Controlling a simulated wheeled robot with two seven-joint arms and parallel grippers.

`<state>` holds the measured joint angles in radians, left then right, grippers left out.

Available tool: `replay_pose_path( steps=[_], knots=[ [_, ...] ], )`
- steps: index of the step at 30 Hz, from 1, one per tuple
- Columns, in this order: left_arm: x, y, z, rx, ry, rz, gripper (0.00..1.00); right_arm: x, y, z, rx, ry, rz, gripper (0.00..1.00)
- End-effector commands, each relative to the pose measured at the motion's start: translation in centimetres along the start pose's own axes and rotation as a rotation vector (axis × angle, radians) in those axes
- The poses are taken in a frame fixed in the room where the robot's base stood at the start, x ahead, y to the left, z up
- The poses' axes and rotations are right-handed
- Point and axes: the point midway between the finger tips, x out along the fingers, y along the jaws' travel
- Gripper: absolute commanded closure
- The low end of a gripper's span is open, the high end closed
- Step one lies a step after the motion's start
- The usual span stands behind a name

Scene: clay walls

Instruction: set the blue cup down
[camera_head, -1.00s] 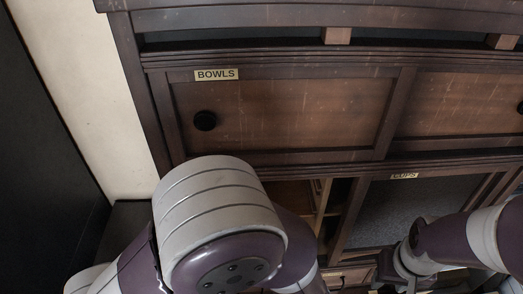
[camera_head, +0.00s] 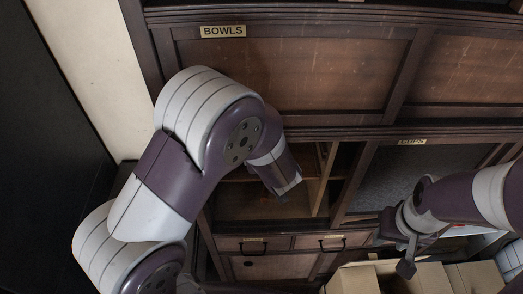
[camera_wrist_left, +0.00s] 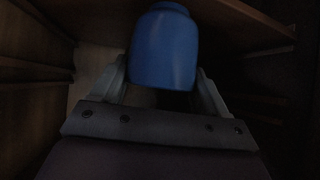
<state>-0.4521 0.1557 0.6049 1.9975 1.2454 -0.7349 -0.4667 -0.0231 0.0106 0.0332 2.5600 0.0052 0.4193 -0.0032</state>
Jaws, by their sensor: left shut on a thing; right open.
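The blue cup (camera_wrist_left: 164,48) is between the fingers of my left gripper (camera_wrist_left: 161,82) in the left wrist view, and the fingers are shut on it. Dark wooden boards surround it there. I cannot tell whether its base touches a board. In the head view my left arm reaches into an open compartment (camera_head: 240,203) of the cabinet; the cup cannot be made out there. My right gripper (camera_head: 406,264) is open and empty at the lower right, above a cardboard box.
The cabinet has a panel labelled BOWLS (camera_head: 223,31) above and a grey panel (camera_head: 398,180) under a CUPS label (camera_head: 411,142). A vertical divider stands right of my left wrist. Drawers (camera_head: 252,243) are below. The cardboard box (camera_head: 353,281) is open at the front.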

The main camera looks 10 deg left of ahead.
Motion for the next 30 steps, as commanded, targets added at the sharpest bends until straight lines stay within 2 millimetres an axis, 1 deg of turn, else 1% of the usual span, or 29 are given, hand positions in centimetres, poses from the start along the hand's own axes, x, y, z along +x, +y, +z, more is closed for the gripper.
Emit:
replay_pose_path(
  steps=[11,12,14,15,20,23,26,29,30],
  knots=[
    [0.3,0.1,0.4,-0.002,0.004,0.002,0.65,0.3,0.0,0.0,0.0,0.0,0.0,0.57],
    [0.3,0.1,0.5,-0.002,0.003,0.002,0.22,0.3,0.0,0.0,0.0,0.0,0.0,0.57],
    [0.3,0.1,0.4,-0.002,0.003,0.002,0.03,0.2,0.0,0.0,0.0,0.0,0.0,0.57],
    [0.3,0.1,0.4,-0.002,0.003,0.002,0.0,0.2,0.0,0.0,0.0,0.0,0.0,0.57],
    [0.3,0.1,0.4,-0.003,0.003,0.002,0.0,0.2,0.0,0.0,0.0,0.0,0.0,0.57],
    [0.0,0.1,0.0,-0.004,0.004,0.002,0.0,0.0,0.0,0.0,0.0,0.0,0.0,0.57],
    [-1.4,0.2,-0.1,-0.003,0.005,0.006,0.0,-0.3,0.0,0.0,0.0,0.0,0.0,0.57],
    [-3.8,0.2,-0.1,-0.001,0.005,0.007,0.0,-0.9,0.0,-0.1,0.0,0.0,0.0,0.57],
    [-4.9,0.3,-0.2,-0.002,0.005,0.008,0.0,-1.2,0.0,-0.1,0.0,0.0,0.0,0.57]
  ],
)
